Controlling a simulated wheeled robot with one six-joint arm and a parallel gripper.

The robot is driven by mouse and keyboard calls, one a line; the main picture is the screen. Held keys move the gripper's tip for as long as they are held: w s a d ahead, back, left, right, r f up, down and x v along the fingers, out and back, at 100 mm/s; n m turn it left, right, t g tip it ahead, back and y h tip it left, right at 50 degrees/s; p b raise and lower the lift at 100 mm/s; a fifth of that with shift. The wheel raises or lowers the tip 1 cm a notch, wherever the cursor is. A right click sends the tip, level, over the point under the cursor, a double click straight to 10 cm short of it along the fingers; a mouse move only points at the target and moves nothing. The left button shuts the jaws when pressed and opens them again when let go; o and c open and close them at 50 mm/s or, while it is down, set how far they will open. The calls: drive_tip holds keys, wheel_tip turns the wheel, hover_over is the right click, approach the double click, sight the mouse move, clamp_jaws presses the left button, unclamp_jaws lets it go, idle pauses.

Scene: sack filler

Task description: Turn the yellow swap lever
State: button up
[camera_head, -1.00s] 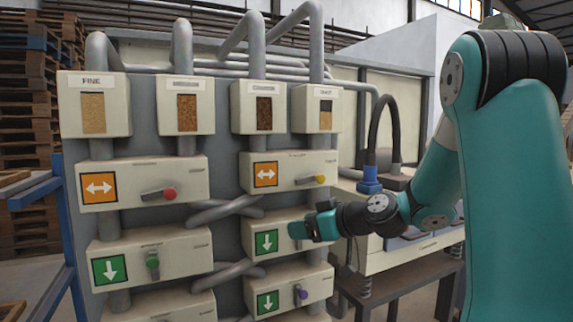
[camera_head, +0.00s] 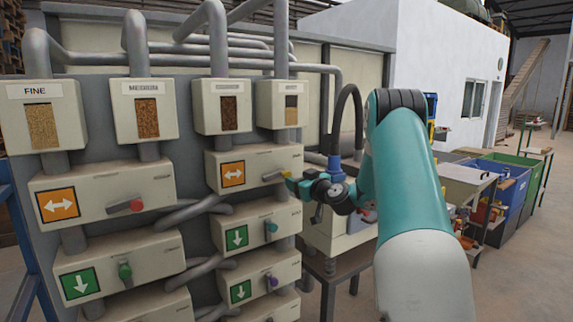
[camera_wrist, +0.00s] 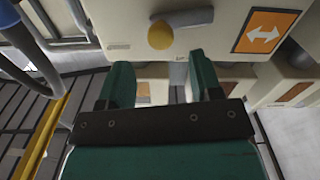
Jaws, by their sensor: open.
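The yellow swap lever (camera_head: 273,177) sticks out from the right half of a cream box with an orange double-arrow sign. In the wrist view its round yellow knob (camera_wrist: 160,36) and grey bar (camera_wrist: 190,17) show at the top. My gripper (camera_head: 291,183) is at the lever's right end in the head view. In the wrist view my gripper (camera_wrist: 161,72) has its two green fingers apart, with nothing between them. The knob shows just beyond the fingertips, roughly in line with the gap. I cannot tell whether a finger touches it.
A red-knobbed lever (camera_head: 125,206) is on the box to the left. Below are boxes with green down-arrow signs, with a green handle (camera_head: 125,272), a blue handle (camera_head: 270,227) and a purple handle (camera_head: 271,281). Grey pipes run between boxes. A black hose (camera_head: 337,105) stands right of the panel.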

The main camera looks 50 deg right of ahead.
sight(288, 174)
drive_tip(key=x, duration=0.1)
drive_tip(key=p+x, duration=0.1)
drive_tip(key=x, duration=0.1)
drive_tip(key=p+x, duration=0.1)
drive_tip(key=shift+w+r, duration=0.25)
drive_tip(key=shift+w, duration=0.15)
drive_tip(key=shift+w+d+f+p, duration=0.1)
drive_tip(key=shift+w+p, duration=0.2)
drive_tip(key=shift+w, duration=0.1)
drive_tip(key=shift+w+d+f+p, duration=0.1)
drive_tip(key=shift+w+f+p, duration=0.05)
drive_tip(key=shift+w+p, duration=0.15)
clamp_jaws()
drive_tip(key=shift+a, duration=0.1)
